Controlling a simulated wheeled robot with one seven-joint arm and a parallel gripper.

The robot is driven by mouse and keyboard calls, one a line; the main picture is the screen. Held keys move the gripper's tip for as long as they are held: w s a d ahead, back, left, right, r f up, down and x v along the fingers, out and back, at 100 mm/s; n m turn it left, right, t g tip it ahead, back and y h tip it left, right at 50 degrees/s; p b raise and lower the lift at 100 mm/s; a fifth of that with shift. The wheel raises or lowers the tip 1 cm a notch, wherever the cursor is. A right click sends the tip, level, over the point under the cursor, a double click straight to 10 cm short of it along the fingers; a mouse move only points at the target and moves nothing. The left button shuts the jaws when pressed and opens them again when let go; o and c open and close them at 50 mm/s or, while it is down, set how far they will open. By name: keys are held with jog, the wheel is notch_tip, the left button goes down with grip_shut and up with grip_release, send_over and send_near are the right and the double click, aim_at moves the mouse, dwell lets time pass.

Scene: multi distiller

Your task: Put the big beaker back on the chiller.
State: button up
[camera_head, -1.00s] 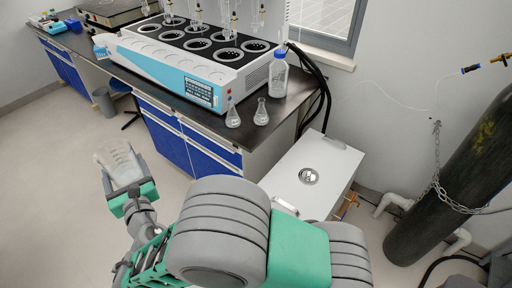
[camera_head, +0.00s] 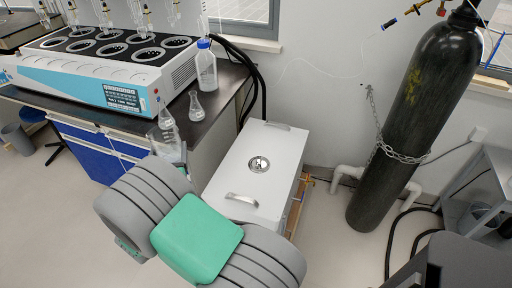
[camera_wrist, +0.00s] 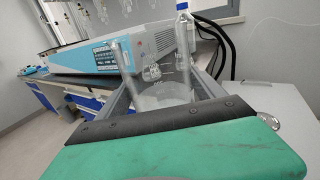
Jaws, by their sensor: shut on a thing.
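The big beaker (camera_head: 166,147) is clear glass and shows in the head view at the bench's front edge, above my arm. In the wrist view the beaker (camera_wrist: 163,97) stands between the two grey fingers of my gripper (camera_wrist: 166,88), which is shut on it. My arm hides most of the gripper in the head view. The white box with a round metal centre and a handle, which looks like the chiller (camera_head: 236,172), stands right of the bench. Its top has clear space, and the beaker is to its left, apart from it.
A blue and white multi-place distiller (camera_head: 85,90) stands on the dark bench. Small flasks (camera_head: 196,106) and a blue-capped bottle (camera_head: 206,68) are near the bench's right end. A chained black gas cylinder (camera_head: 415,115) stands right of the white box.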

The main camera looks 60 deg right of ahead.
jog(key=s+d+f+m+g+h+b, duration=0.1)
jog(key=s+d, duration=0.4)
jog(key=d, duration=0.7)
jog(key=s+d+f+m+g+h+b, duration=0.1)
jog(key=s+d+f+m+g+b, duration=0.2)
jog(key=d, duration=0.8)
jog(key=s+d+f+m+g+h+b, duration=0.2)
jog(key=s+d+f+g+b, duration=0.3)
jog(key=d, duration=0.7)
jog(key=shift+s+d+f+m+g+b, duration=0.3)
jog(key=shift+s+f+m+b, duration=0.2)
jog(key=shift+s+f+b, duration=0.6)
jog(key=shift+s+r, duration=0.1)
jog(key=shift+r, duration=0.05)
